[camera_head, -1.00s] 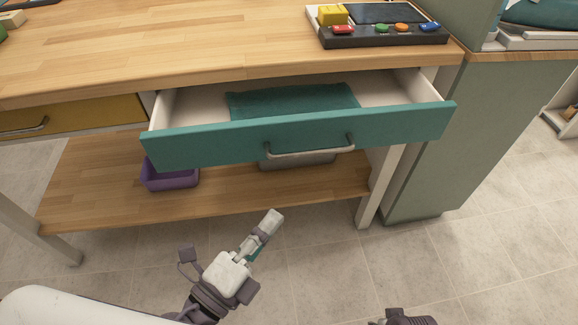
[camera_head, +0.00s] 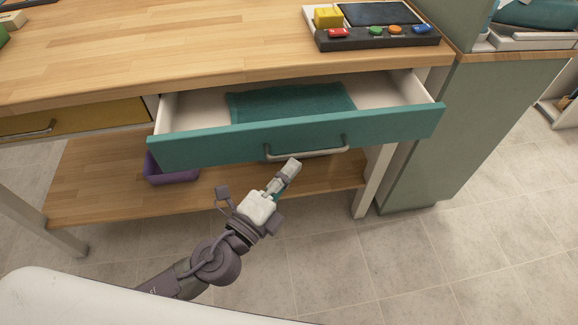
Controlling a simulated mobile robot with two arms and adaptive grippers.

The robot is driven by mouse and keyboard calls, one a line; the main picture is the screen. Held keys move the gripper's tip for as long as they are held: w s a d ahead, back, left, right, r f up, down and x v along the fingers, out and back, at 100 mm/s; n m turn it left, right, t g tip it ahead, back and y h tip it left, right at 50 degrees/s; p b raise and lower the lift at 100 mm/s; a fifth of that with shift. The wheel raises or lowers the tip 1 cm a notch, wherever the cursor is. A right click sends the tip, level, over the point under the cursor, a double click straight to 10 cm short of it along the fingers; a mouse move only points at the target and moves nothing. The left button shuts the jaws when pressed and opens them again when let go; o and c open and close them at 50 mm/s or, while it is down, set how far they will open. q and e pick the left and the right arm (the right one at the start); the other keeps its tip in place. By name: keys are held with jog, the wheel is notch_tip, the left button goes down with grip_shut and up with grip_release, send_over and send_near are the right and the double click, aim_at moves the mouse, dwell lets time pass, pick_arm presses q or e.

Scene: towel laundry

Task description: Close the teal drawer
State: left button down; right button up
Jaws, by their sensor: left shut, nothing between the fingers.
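The teal drawer (camera_head: 210,147) stands open under the wooden worktop, its front pulled out toward me. A metal bar handle (camera_head: 325,152) runs along the middle of its front. A folded teal towel (camera_head: 290,102) lies inside the white drawer box. My left gripper (camera_head: 291,166) is shut and empty, its fingertips just below the drawer handle in the picture. I cannot tell whether the fingertips touch the drawer front. My right gripper is out of view.
A yellow drawer (camera_head: 75,119) sits shut to the left. A purple bin (camera_head: 172,172) stands on the lower wooden shelf (camera_head: 95,195). A black control panel (camera_head: 380,40) rests on the worktop (camera_head: 180,50). A green cabinet (camera_head: 460,130) stands close on the right.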

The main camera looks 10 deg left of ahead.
aim_at(274, 147)
pick_arm(q)
jog(key=w+a, duration=0.1)
jog(key=w, duration=0.4)
jog(key=w+a, duration=0.1)
jog(key=w, duration=0.2)
jog(key=shift+a, duration=0.3)
jog(key=shift+w+a, duration=0.1)
jog(key=shift+w, duration=0.1)
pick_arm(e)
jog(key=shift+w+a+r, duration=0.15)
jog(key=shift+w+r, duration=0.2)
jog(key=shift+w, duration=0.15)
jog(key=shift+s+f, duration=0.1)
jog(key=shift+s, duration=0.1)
